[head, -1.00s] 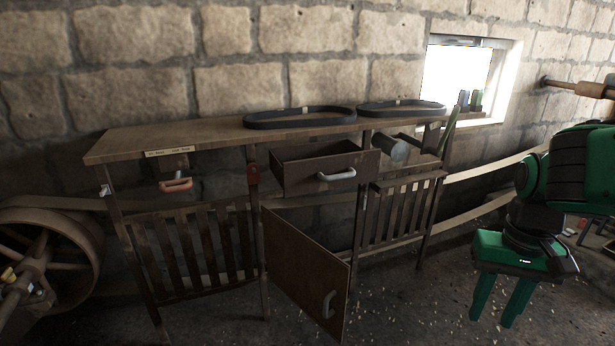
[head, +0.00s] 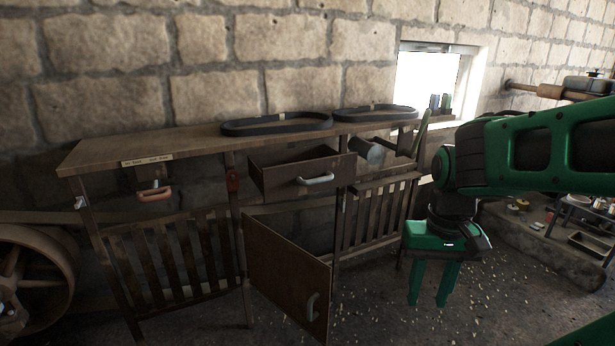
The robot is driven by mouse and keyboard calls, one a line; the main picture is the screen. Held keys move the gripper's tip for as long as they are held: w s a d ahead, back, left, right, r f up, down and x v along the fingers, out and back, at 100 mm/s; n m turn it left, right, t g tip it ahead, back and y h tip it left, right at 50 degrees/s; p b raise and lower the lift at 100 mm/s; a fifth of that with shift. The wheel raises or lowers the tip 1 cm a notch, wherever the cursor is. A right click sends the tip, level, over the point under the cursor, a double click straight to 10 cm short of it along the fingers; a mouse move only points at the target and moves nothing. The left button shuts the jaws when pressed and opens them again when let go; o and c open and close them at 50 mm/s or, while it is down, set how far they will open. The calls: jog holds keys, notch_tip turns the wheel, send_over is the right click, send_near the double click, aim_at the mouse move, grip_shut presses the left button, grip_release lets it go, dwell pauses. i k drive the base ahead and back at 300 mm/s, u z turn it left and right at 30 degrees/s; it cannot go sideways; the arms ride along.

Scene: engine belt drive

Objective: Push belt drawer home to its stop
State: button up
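A dark wooden drawer (head: 316,177) with a pale handle (head: 315,180) stands pulled out of the middle of the workbench, its open top showing. Another unit at the left has an orange-red handle (head: 154,194) under a small label (head: 147,161) too small to read. I cannot tell from the label which is the belt drawer. My gripper (head: 428,303) hangs to the right of the open drawer and lower in the picture, fingers pointing down. Its two green fingers are apart with nothing between them. It is not touching the drawer.
A cabinet door (head: 287,279) hangs open below the drawer. Two black belts (head: 277,124) lie on the bench top (head: 185,140). A grey cylinder (head: 368,152) juts out right of the drawer. A large wheel (head: 35,280) stands at the left. The floor in front is mostly clear.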

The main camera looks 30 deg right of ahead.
aim_at(279, 175)
jog(key=i, duration=0.95)
jog(key=z, duration=0.05)
